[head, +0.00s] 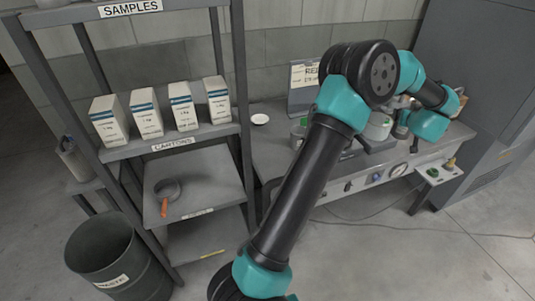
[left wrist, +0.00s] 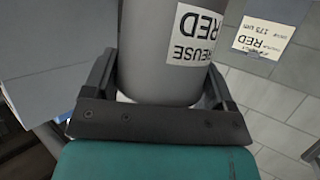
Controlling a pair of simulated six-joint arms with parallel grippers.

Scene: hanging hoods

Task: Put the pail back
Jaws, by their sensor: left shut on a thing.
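My left gripper (left wrist: 160,95) is shut around a grey cylindrical pail (left wrist: 150,45) with a white label reading "REUSE RED", upside down in the left wrist view. In the head view my left arm reaches over the bench, and the gripper (head: 397,118) is at its back right part. The grey pail (head: 378,127) shows there beside the fingers, partly hidden by my arm. I cannot tell whether its base touches anything. My right gripper is not in view.
A bench (head: 275,145) holds a small white dish (head: 260,119) and a grey container (head: 298,133). A sign (head: 304,73) stands behind. The left rack carries several cartons (head: 146,113) and a pan (head: 166,188). A waste bin (head: 110,262) stands on the floor.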

